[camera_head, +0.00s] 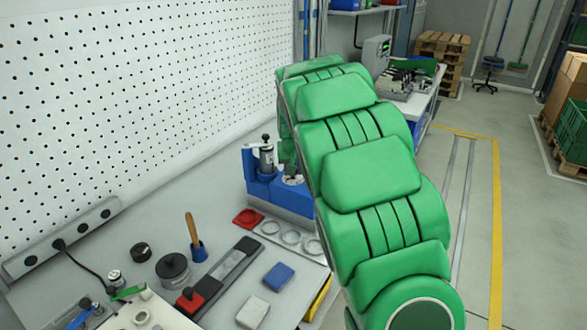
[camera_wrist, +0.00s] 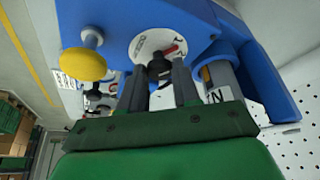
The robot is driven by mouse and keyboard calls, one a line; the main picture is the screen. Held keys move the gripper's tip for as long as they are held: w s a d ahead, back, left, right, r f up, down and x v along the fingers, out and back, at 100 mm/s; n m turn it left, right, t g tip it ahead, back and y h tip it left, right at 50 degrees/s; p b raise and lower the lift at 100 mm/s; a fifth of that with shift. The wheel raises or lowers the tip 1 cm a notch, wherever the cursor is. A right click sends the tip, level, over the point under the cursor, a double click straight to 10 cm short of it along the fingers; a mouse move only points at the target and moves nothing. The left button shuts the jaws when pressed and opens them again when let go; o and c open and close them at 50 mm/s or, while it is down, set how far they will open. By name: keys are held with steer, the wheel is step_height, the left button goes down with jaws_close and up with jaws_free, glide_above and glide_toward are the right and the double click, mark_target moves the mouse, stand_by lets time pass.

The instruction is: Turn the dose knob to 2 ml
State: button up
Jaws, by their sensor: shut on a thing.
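The blue dosing device (camera_head: 262,188) stands on the bench beside my green arm, and its blue body (camera_wrist: 140,14) fills the top of the wrist view. Its white round dial (camera_wrist: 147,42) has a red pointer (camera_wrist: 171,49) aimed to the upper right in that view; I cannot read the scale. The dark dose knob (camera_wrist: 158,68) sits at the dial's centre. My gripper (camera_wrist: 161,78) is shut on the knob, with one grey finger on each side. In the head view my arm hides most of the gripper, and the dial (camera_head: 292,180) shows only in part.
A clear cylinder (camera_head: 266,158) stands on the device's left. The perforated wall (camera_head: 130,100) is behind.

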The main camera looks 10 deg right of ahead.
steer(key=m+h, duration=0.1)
steer(key=m, duration=0.2)
steer(key=shift+w+a, duration=0.1)
steer(key=shift+a+m+g+h, duration=0.1)
steer(key=shift+m+g+h, duration=0.25)
steer(key=shift+m, duration=0.65)
steer(key=shift+a+m+g+h, duration=0.1)
steer(key=shift+m+g+h, duration=0.2)
steer(key=shift+m, duration=0.7)
steer(key=o, duration=1.1)
steer(key=shift+c, duration=0.2)
steer(key=shift+r, duration=0.15)
steer(key=v, duration=0.7)
steer(key=shift+r, duration=0.2)
